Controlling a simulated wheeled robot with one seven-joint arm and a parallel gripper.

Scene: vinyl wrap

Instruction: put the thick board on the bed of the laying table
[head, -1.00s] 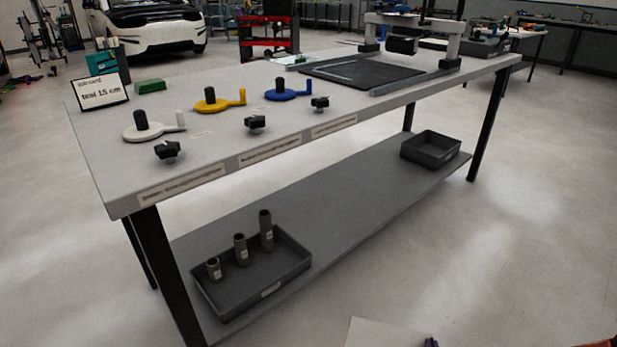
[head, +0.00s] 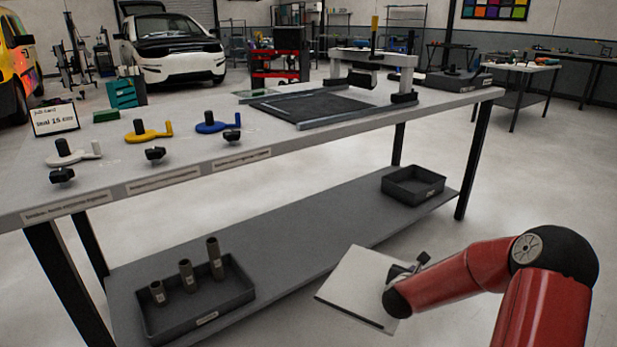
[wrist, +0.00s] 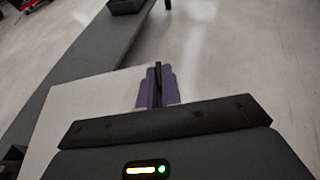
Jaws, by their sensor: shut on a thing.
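My gripper (head: 402,270) is at the lower right of the head view, shut on the edge of a pale flat board (head: 358,285). The board is held tilted in front of the table, at about the height of its lower shelf and apart from the tabletop. In the wrist view the board (wrist: 85,110) reaches out to the left of my gripper (wrist: 158,88). The laying table (head: 290,150) has a dark bed (head: 318,107) on its top toward the right, with a grey rail along its front edge. The bed's surface looks bare.
A roller gantry (head: 372,62) stands over the bed's far right part. White, yellow and blue cranks and black knobs (head: 155,153) are on the left of the tabletop. The lower shelf holds a tray with several tubes (head: 240,290) and an empty-looking tray (head: 438,190).

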